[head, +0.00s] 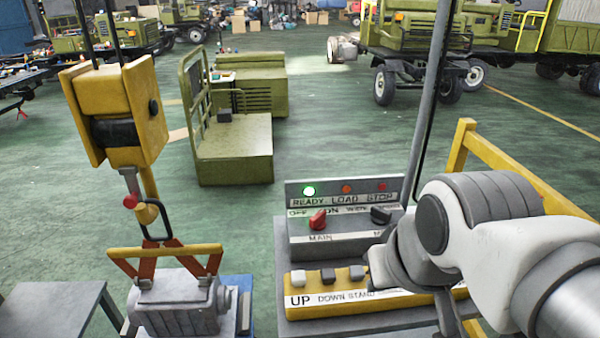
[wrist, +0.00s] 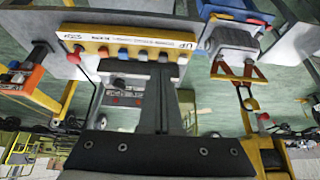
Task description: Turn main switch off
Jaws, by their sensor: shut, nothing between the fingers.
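The main switch (head: 317,220) is a red rotary knob on the grey control panel (head: 340,248), above the MAIN label and below OFF and ON. Its handle leans up and right, toward the ON label. The green READY lamp (head: 309,191) is lit. My gripper (head: 374,272) is shut and empty, to the right of and nearer than the red knob, over the right part of the yellow button bar. The shut fingers of my gripper (wrist: 158,72) also show in the wrist view, where they hide part of the panel; I cannot make out the red knob there.
A dark second knob (head: 381,215) sits right of the main switch. The yellow button bar (head: 297,304) has several buttons. A hoist hook block (head: 118,112) hangs at left over a grey machine part (head: 175,305). A yellow rail (head: 520,172) stands at right.

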